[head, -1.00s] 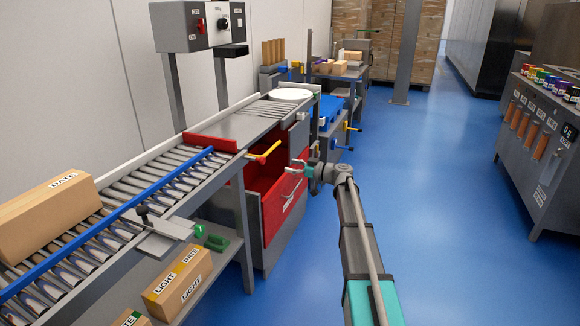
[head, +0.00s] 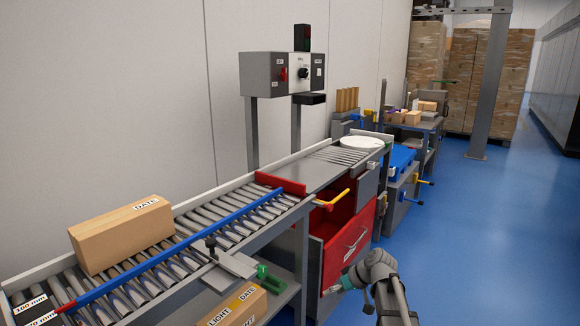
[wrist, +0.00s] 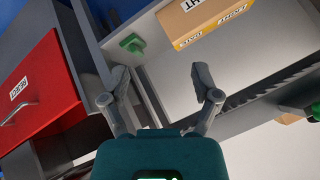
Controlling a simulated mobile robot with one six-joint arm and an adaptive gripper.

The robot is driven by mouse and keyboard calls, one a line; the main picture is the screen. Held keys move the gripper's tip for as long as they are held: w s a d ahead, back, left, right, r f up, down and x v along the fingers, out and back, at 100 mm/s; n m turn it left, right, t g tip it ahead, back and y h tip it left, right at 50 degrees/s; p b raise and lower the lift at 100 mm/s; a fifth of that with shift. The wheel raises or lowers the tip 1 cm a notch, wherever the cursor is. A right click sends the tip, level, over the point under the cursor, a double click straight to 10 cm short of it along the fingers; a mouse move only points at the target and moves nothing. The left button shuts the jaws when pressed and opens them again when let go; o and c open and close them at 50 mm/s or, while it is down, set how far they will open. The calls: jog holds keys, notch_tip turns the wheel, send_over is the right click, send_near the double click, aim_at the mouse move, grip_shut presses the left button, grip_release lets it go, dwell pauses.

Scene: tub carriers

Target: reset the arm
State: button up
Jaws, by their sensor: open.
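My gripper (head: 335,288) is at the lower middle of the head view, in front of the red drawer cabinet. My arm folds in from the lower right. In the wrist view my gripper (wrist: 165,88) has its two fingers spread apart with nothing between them. Beyond the fingers is the grey lower shelf (wrist: 185,75) of the conveyor. A cardboard box (wrist: 205,18) marked LIGHT and DATE lies on that shelf.
A roller conveyor (head: 190,232) with a blue rail carries a box (head: 125,235) marked DATE. A red drawer front (head: 345,250) and a yellow handle (head: 332,199) stick out near my gripper. A green block (head: 270,277) is by the shelf. Blue floor (head: 490,230) is free at right.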

jog(key=s+d+f+m+g+h, duration=0.1)
jog(key=s+d+f+m+h, duration=0.2)
jog(key=s, duration=0.6)
jog(key=s+f+m+g+h, duration=0.2)
jog(key=s+m+h, duration=0.15)
jog(key=s, duration=0.45)
notch_tip(320, 180, up, 32)
jog(key=h+p, duration=0.1)
jog(key=p, duration=3)
jog(key=shift+s+d, duration=0.2)
jog(key=shift+d, duration=0.05)
jog(key=shift+a+n, duration=0.15)
jog(key=shift+n, duration=0.1)
